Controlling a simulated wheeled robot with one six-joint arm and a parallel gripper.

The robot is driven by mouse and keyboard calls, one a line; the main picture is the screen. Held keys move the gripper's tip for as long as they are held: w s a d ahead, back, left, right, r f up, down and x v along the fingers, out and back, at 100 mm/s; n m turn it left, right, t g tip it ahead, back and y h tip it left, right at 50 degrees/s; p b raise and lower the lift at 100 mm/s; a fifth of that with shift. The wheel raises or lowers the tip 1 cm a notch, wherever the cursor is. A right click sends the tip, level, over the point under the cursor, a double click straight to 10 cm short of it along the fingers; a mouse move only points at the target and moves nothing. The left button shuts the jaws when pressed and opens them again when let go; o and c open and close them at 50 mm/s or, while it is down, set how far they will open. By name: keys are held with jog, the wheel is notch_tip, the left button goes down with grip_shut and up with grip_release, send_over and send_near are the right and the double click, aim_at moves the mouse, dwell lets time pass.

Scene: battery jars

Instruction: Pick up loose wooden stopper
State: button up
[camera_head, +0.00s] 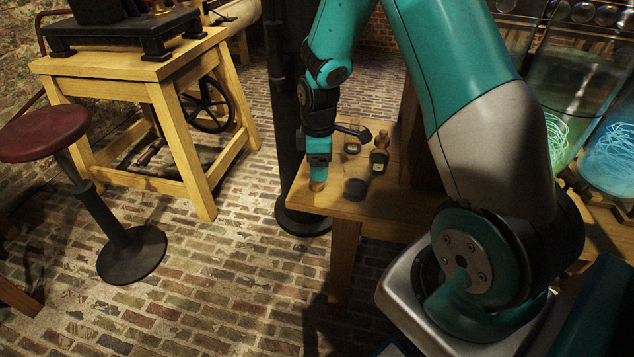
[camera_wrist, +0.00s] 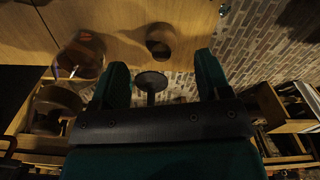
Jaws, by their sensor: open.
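The loose wooden stopper (camera_head: 317,186) is a small brown cylinder near the left corner of the wooden table. In the wrist view the stopper (camera_wrist: 161,36) shows beyond the fingertips, roughly centred between them, against the table top. My gripper (camera_head: 318,172) points down right above the stopper. In the wrist view my gripper (camera_wrist: 161,62) has its two teal fingers spread wide, with nothing held between them. Whether the fingertips reach down beside the stopper is hard to tell.
A brown labelled bottle (camera_head: 379,160), a small jar (camera_head: 352,147) and a dark round object (camera_head: 356,189) stand on the table (camera_head: 335,207) to the right of my gripper. A dark post (camera_head: 285,120) rises behind. A red-seated stool (camera_head: 44,133) stands far left on brick floor.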

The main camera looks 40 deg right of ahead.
notch_tip(320, 180, down, 5)
jog(key=shift+f, duration=0.1)
jog(key=shift+c, duration=0.4)
jog(key=c, duration=0.9)
